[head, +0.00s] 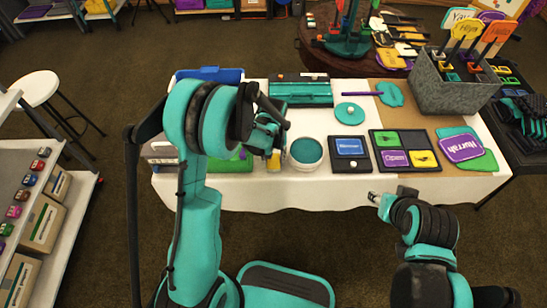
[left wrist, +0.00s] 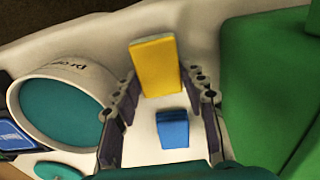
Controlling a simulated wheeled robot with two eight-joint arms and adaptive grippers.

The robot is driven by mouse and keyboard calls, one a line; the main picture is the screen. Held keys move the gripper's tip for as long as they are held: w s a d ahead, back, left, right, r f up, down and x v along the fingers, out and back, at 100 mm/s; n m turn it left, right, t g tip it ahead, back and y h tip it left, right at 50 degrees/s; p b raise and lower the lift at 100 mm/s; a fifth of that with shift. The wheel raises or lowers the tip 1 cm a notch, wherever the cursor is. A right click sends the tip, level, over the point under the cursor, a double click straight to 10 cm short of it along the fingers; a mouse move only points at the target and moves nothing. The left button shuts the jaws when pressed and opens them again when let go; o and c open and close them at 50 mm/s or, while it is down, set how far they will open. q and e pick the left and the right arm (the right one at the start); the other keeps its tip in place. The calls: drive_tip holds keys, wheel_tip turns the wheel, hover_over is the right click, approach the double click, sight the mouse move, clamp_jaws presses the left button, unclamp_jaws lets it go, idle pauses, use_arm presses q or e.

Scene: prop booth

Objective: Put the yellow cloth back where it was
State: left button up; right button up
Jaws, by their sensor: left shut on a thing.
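The yellow cloth (head: 273,162) is a small folded block near the table's front edge, just left of a white tub. My left gripper (head: 272,150) is over it, partly hidden by my own arm in the head view. In the left wrist view the yellow cloth (left wrist: 156,64) is between the fingertips of my left gripper (left wrist: 160,88), which is shut on it. A small blue block (left wrist: 173,130) shows below it, between the fingers. I cannot tell whether the cloth touches the table. My right gripper (head: 374,198) is off the front edge, too small to judge its jaws.
The white tub (head: 306,166) with a teal inside stands close to the right of my left gripper. A green thing (left wrist: 262,85) lies close on its other side. A teal case (head: 300,91) is behind.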

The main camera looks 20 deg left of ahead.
use_arm(q)
drive_tip(key=shift+f, duration=0.1)
drive_tip(key=o, duration=1.1)
